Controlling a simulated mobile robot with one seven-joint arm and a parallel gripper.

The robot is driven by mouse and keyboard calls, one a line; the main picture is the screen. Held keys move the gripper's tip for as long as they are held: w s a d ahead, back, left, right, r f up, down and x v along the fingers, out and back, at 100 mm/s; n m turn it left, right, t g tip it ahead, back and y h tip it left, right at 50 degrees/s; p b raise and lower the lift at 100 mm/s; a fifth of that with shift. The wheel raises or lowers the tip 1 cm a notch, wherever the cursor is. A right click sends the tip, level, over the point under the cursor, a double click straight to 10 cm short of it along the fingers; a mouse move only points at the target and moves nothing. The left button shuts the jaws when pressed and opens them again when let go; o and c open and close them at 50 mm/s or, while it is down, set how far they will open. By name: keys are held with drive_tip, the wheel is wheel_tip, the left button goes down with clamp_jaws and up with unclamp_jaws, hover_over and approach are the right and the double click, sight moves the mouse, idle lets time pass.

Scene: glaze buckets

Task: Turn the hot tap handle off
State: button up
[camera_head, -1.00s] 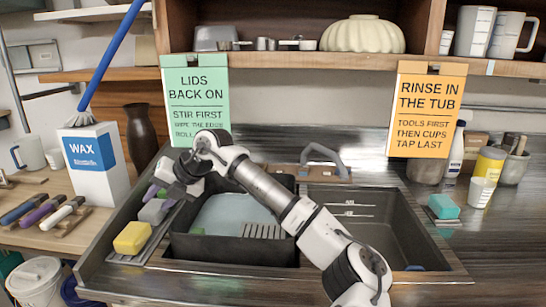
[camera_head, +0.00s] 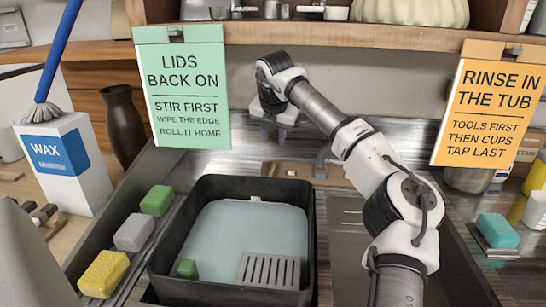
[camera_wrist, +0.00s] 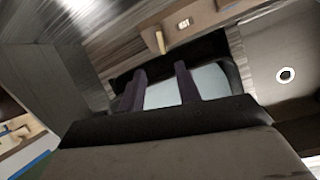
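The tan tap base (camera_head: 330,176) sits behind the sink, and the grey spout (camera_head: 323,160) is partly hidden behind my arm. In the wrist view a small tan lever (camera_wrist: 160,42) stands out from the tap base (camera_wrist: 205,16), beside a pale square fitting (camera_wrist: 183,23). I cannot tell whether this lever is the hot handle or how far it is turned. My gripper (camera_head: 273,133) points down just above and behind the left part of the tap base. In the wrist view its two dark purple fingers (camera_wrist: 161,84) are apart with nothing between them; the lever lies beyond their tips.
A black tub (camera_head: 163,262) with a grey grate and a green block stands in the left basin. Sponges lie on a rack at left. The LIDS sign (camera_head: 185,90) hangs left of my gripper, the RINSE sign (camera_head: 490,105) at right. A shelf (camera_head: 370,37) runs above.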

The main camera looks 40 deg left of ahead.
sight(273, 166)
drive_tip(key=p+x, duration=0.4)
drive_tip(key=x, duration=0.9)
drive_tip(key=shift+w+f, duration=0.2)
drive_tip(key=shift+f, duration=0.05)
clamp_jaws()
